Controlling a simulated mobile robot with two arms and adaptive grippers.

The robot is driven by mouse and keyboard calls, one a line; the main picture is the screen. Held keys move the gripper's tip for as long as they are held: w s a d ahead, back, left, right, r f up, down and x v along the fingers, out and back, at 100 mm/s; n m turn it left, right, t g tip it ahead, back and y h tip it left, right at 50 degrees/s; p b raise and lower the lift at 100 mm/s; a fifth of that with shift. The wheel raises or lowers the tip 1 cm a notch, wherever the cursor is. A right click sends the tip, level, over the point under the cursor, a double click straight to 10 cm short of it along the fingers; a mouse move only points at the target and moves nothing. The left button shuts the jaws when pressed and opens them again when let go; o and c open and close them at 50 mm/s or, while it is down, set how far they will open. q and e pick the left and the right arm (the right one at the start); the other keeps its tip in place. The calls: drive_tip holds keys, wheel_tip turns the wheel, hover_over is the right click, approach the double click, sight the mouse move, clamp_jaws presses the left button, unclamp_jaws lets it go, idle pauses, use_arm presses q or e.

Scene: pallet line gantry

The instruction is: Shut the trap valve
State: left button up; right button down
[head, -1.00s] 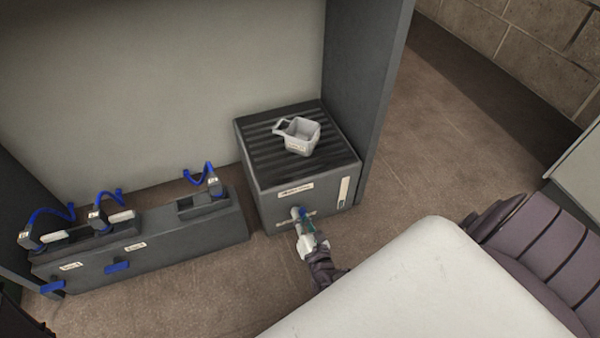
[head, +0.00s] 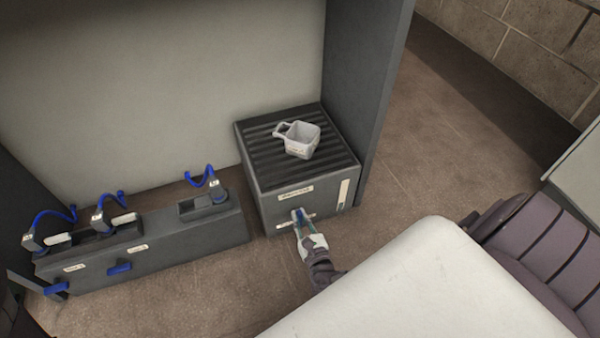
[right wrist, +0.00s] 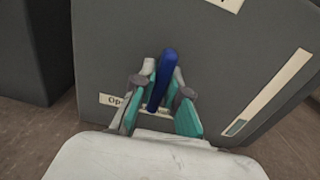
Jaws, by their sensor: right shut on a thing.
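The trap is a dark grey box (head: 262,212) with a ribbed top. A small valve with a blue lever (head: 299,214) sits low on its front face. In the right wrist view the blue lever (right wrist: 167,68) stands nearly upright, tilted slightly right at its top. My right gripper (head: 303,222) is shut on the lever, with its teal and grey fingers on either side of it. The fingers hide the lever's lower end and part of a label (right wrist: 108,99) beginning "Op". My left gripper is not in view.
A grey square jug (head: 301,147) stands on the box top. A long pale strip (right wrist: 275,90), teal at its lower end, runs up the box front. A low grey bench (head: 185,250) with blue hoses and blue levers stands left. A grey wall panel (head: 365,90) rises behind the box.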

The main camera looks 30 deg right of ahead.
sight(296, 190)
drive_tip(key=c, duration=1.2)
unclamp_jaws()
drive_tip(key=shift+w, duration=0.1)
drive_tip(key=shift+r, duration=0.1)
wheel_tip(296, 190, up, 10)
drive_tip(key=shift+f, duration=0.1)
